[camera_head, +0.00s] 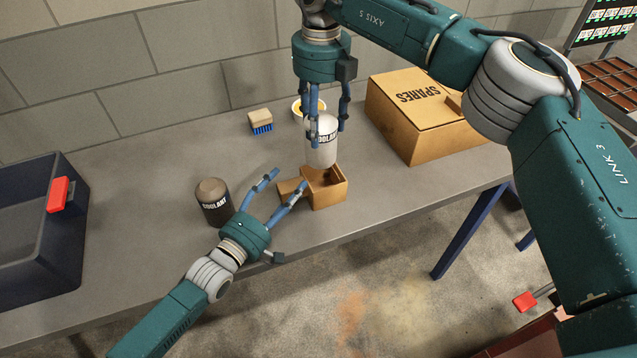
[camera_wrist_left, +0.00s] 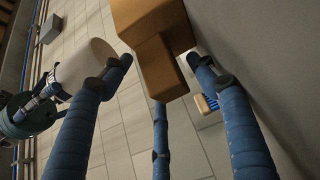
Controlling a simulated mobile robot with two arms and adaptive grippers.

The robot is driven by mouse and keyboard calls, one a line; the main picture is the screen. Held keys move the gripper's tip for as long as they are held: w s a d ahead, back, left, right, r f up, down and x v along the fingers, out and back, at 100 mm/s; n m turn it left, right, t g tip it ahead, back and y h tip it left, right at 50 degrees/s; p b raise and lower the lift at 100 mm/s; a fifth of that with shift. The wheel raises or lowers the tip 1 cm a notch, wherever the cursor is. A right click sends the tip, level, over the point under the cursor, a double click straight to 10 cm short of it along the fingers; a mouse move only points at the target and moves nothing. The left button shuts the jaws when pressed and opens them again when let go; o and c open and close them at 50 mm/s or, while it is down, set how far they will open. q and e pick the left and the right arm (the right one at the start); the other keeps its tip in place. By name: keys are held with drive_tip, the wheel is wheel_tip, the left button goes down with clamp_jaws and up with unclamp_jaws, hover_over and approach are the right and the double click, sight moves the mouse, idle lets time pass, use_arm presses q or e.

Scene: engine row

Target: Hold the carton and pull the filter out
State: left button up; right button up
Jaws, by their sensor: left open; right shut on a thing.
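The filter (camera_head: 320,150) is a white cylinder with a partly hidden dark label. My right gripper (camera_head: 327,125) is shut on its upper part from above. The filter hangs upright just above the small brown open carton (camera_head: 330,194), which stands on the bench with a flap out to the left. In the left wrist view the filter (camera_wrist_left: 85,68) shows left of the carton (camera_wrist_left: 150,22). My left gripper (camera_head: 284,183) is open at the carton's left side, its fingers spread around the flap end. I cannot tell whether a finger touches the carton.
A dark grey COOLANT canister (camera_head: 214,200) stands left of my left gripper. A blue-bristled brush (camera_head: 260,120) and a tape roll (camera_head: 298,107) lie behind. A SPARES box (camera_head: 425,112) stands at the right, a dark bin (camera_head: 40,240) at the far left.

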use_arm(q)
drive_tip(key=v, duration=1.2)
drive_tip(key=shift+f, duration=0.2)
drive_tip(key=shift+a, duration=0.1)
